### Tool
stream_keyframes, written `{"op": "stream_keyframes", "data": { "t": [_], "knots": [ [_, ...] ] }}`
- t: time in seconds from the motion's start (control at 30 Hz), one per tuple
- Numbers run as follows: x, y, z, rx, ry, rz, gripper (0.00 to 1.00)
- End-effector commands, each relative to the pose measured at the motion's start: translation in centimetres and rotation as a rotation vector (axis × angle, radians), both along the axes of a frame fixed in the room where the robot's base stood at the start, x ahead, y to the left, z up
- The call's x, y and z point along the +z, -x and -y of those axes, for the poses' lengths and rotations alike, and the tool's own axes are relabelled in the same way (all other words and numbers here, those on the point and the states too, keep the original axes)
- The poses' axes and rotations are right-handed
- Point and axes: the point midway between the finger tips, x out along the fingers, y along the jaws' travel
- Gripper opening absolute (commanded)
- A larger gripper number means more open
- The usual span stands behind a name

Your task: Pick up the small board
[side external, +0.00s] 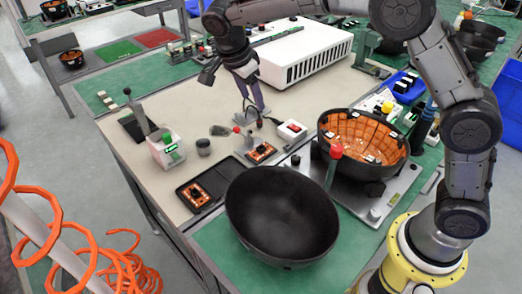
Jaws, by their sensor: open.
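Two small orange boards with dark parts on them are in the side external view. One small board (262,152) lies near the middle of the bench, on a dark pad. The other small board (195,196) lies in a black tray (223,178) to the front left. The view does not tell which one the task names. My gripper (252,112) points down over the bench, behind the nearer-to-middle board and apart from both boards. Its fingers are open, with nothing seen between them.
A large black bowl (282,215) stands at the front. An orange-lined bowl (363,143) sits on a grey plate to its right. A lever device (166,148) stands left, a red-switch box (292,131) mid-bench, a white vented box (305,55) behind. Bare bench shows at centre left.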

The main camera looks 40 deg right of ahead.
Motion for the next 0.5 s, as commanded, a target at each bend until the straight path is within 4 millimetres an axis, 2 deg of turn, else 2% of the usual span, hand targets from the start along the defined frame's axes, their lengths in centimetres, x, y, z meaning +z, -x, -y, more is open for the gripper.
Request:
{"op": "stream_keyframes", "data": {
  "t": [0.03,0.1,0.23,0.37,0.5],
  "knots": [
    [-1.8,-0.5,-0.9,0.016,0.011,-0.028,0.60],
    [-3.7,-0.6,-1.7,0.032,0.022,-0.061,0.60],
    [-5.8,-0.3,-2.4,0.049,0.034,-0.100,0.60],
    [-7.0,-0.2,-2.2,0.056,0.036,-0.103,0.60],
    [-9.5,-0.1,-1.1,0.054,0.036,-0.105,0.60]
  ]
}}
